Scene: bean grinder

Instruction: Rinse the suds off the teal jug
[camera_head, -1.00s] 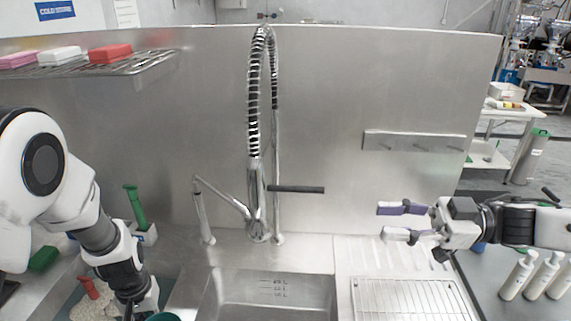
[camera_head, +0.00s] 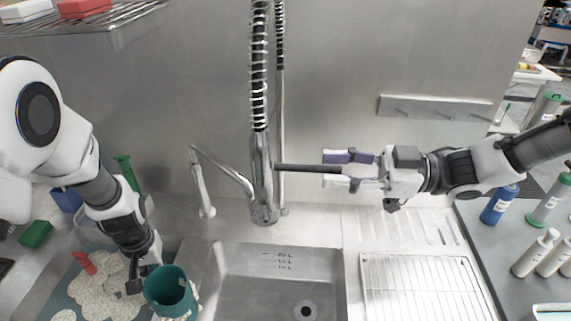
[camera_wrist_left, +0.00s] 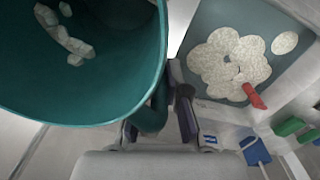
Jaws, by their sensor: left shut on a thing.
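The teal jug (camera_head: 168,288) is at the left edge of the sink (camera_head: 270,285), its open top facing up. White suds show on its outside in the head view and as clumps inside it in the left wrist view. My left gripper (camera_wrist_left: 160,125) is shut on the jug's handle; its fingertips are partly hidden. The tap's dark lever (camera_head: 305,168) sticks out to the right from the spring-hose tap (camera_head: 262,175). My right gripper (camera_head: 340,169) has its two fingers apart, above and below the lever's end. No water stream is visible.
A teal mat (camera_head: 50,300) with white foam patches and a red-handled tool (camera_head: 84,262) lies left of the sink. A wire drying rack (camera_head: 415,285) is right of it. Bottles (camera_head: 535,252) stand on the far-right counter. A swivel spout (camera_head: 202,185) rises behind the sink.

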